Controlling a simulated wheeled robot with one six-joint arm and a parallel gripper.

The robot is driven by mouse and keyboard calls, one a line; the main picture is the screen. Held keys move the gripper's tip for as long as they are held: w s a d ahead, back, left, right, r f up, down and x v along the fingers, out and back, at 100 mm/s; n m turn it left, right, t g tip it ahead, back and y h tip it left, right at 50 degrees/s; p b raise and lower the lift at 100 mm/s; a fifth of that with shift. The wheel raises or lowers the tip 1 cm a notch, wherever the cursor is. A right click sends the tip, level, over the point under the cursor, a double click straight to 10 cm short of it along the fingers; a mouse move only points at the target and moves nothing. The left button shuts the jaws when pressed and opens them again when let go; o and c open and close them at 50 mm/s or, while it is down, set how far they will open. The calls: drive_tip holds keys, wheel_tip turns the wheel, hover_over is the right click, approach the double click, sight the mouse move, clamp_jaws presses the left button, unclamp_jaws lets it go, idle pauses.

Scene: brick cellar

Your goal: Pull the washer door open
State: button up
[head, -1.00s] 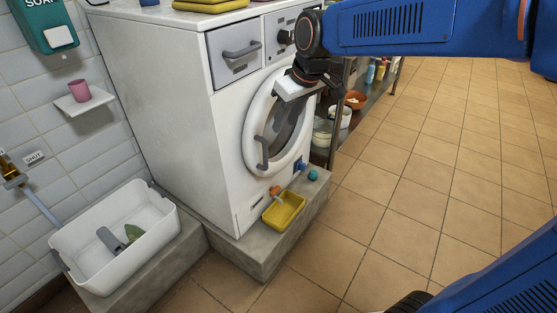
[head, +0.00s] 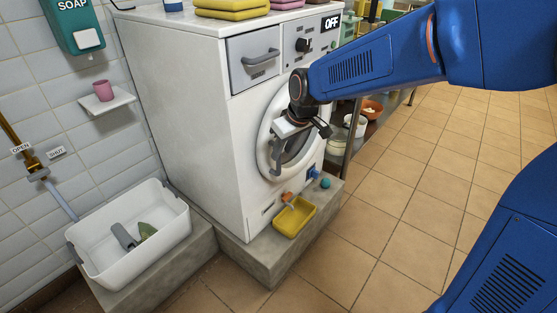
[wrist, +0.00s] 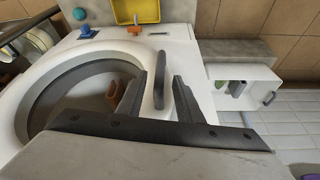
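The washer (head: 185,110) is a white front loader on a concrete plinth. Its round door (head: 264,128) has a white ring and dark glass and looks shut. A grey bar handle (head: 276,157) stands on the door's left side. My gripper (wrist: 159,76) is open in the wrist view, with a dark finger on either side of the handle (wrist: 160,92). Gaps show between the handle and both fingers. In the head view my gripper (head: 285,140) is in front of the door, by the handle's upper end, and partly hides the door.
A yellow tray (head: 304,228) and a teal ball (head: 325,183) are below the door. A white tub (head: 180,236) stands at left on a ledge. A metal shelf with bowls is right of the washer. The tiled floor (head: 400,200) at right is clear.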

sight(279, 171)
drive_tip(key=shift+x, duration=3.05)
drive_tip(key=shift+s+d, duration=0.1)
clamp_jaws()
